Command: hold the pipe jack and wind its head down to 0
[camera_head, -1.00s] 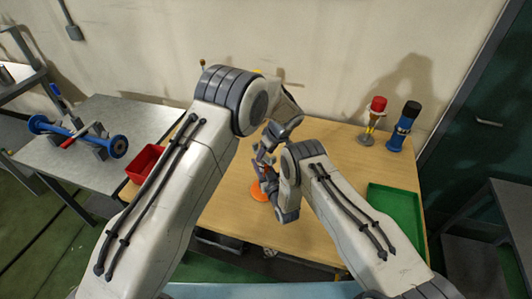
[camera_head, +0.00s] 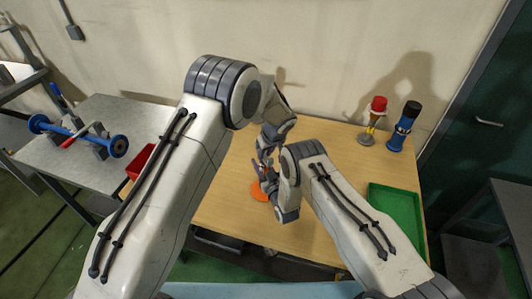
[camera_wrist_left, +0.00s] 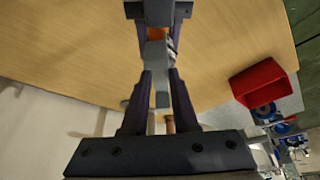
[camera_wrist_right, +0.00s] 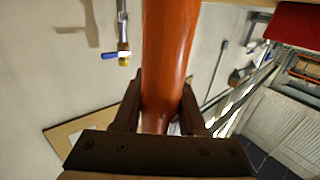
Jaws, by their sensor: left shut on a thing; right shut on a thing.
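The pipe jack shows in the head view as an orange round base (camera_head: 259,192) on the wooden table, with its upper part mostly hidden by my arms. My right gripper (camera_head: 268,180) is shut on the jack's orange column (camera_wrist_right: 168,60), which runs between its fingers (camera_wrist_right: 160,105) in the right wrist view. My left gripper (camera_head: 264,153) is above the right one. In the left wrist view its fingers (camera_wrist_left: 159,80) are shut on a grey part of the jack's head (camera_wrist_left: 157,55). My right gripper shows beyond it there, with a little orange between.
A red bin (camera_head: 139,163) is on the left, beside a metal table (camera_head: 120,110) carrying a blue spool-like piece. A green tray (camera_head: 398,212) lies at the table's right. A red-topped tool (camera_head: 377,105) and a blue tool (camera_head: 402,128) stand at the back right.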

